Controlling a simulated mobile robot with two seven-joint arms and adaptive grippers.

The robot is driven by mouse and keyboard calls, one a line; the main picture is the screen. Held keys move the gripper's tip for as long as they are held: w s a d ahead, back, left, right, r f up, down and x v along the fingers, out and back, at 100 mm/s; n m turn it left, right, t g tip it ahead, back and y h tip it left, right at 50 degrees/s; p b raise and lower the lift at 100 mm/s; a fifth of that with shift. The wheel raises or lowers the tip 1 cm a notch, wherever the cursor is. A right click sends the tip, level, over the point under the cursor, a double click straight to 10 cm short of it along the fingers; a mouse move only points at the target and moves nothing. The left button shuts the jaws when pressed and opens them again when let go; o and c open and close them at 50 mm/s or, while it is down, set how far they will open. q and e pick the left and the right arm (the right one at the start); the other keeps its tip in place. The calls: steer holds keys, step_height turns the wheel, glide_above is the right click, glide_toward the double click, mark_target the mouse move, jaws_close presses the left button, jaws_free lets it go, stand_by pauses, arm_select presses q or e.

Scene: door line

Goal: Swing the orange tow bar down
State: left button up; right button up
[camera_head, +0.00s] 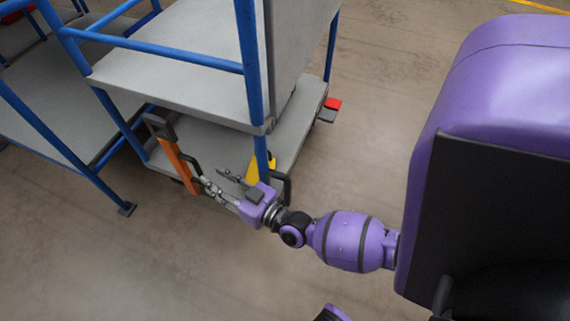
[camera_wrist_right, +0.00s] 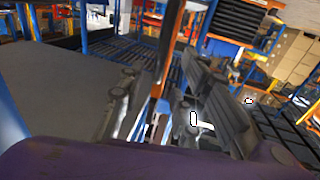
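The orange tow bar (camera_head: 180,167) stands steeply up at the near end of a grey-decked cart, with a dark handle (camera_head: 160,127) at its top. My right gripper (camera_head: 211,177) is just right of the bar's lower part, fingers spread and pointing towards it. In the right wrist view, the bar (camera_wrist_right: 171,37) appears upright in line with the gap between the fingers (camera_wrist_right: 158,95). Contact cannot be made out. My left gripper is not in view.
The cart (camera_head: 170,85) has blue posts and rails close around my right gripper. A yellow part (camera_head: 253,172) and a dark loop handle lie beside the wrist. Red and dark pedals (camera_head: 331,104) stick out at the far side. Floor (camera_head: 120,265) in front is clear.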

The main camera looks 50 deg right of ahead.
mark_target(200, 170)
steer(key=w, duration=0.2)
steer(key=w+b, duration=0.1)
steer(key=w, duration=0.2)
steer(key=w+a+b, duration=0.1)
steer(key=w, duration=0.1)
steer(key=shift+w+a+f, duration=0.1)
steer(key=shift+w, duration=0.1)
jaws_close()
